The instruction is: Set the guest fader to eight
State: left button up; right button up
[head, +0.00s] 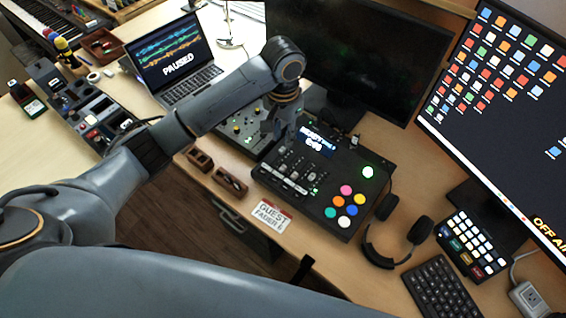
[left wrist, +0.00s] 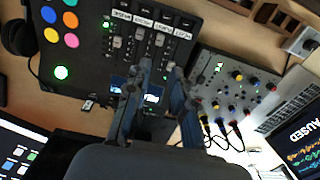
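The fader console (head: 318,190) is a black panel on the desk with several faders, coloured round buttons and a small lit display. The console also shows upside down in the left wrist view (left wrist: 88,78), with fader caps (left wrist: 139,33) in slots beside white labels that are too small to read surely. A card (head: 270,214) on the desk's front edge reads GUEST FADER and a digit, which is blurred. My left gripper (head: 282,128) is over the console's back left part, near the faders. In the left wrist view its fingers (left wrist: 160,75) are apart with nothing clearly between them. My right gripper is out of view.
A grey knob unit (head: 243,127) with cables stands left of the console. A laptop (head: 175,62) reads PAUSED. Monitors stand behind and at right. Headphones (head: 397,243), a button pad (head: 470,243) and a keyboard (head: 441,287) lie right. Two small brown blocks (head: 229,181) sit by the front edge.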

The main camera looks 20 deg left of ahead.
aim_at(283, 167)
pick_arm(q)
notch_tip(283, 167, down, 13)
jog(key=shift+f+p, duration=0.2)
jog(key=shift+p, duration=0.3)
grip_shut()
